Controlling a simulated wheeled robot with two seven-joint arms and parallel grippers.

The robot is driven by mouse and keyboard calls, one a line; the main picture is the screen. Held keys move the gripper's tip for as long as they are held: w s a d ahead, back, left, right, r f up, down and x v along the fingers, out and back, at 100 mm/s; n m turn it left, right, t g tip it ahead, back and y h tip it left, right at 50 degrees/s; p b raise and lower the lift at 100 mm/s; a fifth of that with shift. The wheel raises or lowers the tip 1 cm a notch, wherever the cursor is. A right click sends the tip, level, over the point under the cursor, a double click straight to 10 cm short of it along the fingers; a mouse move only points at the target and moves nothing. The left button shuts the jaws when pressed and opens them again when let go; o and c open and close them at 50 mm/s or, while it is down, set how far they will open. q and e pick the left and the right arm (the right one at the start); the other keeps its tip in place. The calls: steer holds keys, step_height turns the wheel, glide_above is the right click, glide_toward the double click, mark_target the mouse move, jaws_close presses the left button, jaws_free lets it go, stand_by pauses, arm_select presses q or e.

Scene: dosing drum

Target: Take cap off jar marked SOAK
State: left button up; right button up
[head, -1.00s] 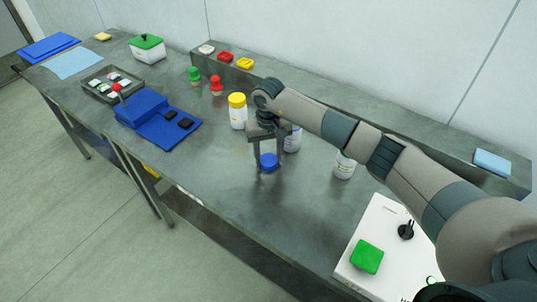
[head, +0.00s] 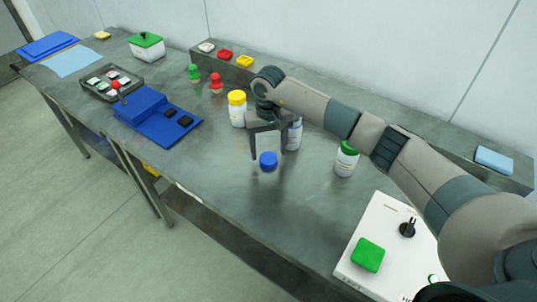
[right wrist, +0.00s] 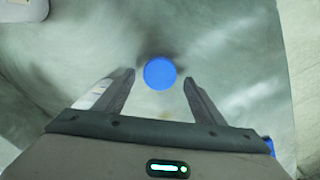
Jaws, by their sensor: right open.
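A white jar with a yellow cap (head: 237,109) and one with a green cap (head: 346,159) stand to either side. No label can be read as SOAK. My left gripper is not in view.
A white device with a green pad (head: 368,255) and black knob stands at front right. Red (head: 216,83) and green (head: 194,74) small items stand at the back. A blue stand (head: 157,117) and dark tray (head: 112,83) are left. The table's front middle is clear.

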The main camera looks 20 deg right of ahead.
mark_target(268, 158)
step_height(268, 158, up, 10)
steer(key=b, duration=0.3)
steer(key=shift+b, duration=0.4)
steer(key=shift+f, duration=0.2)
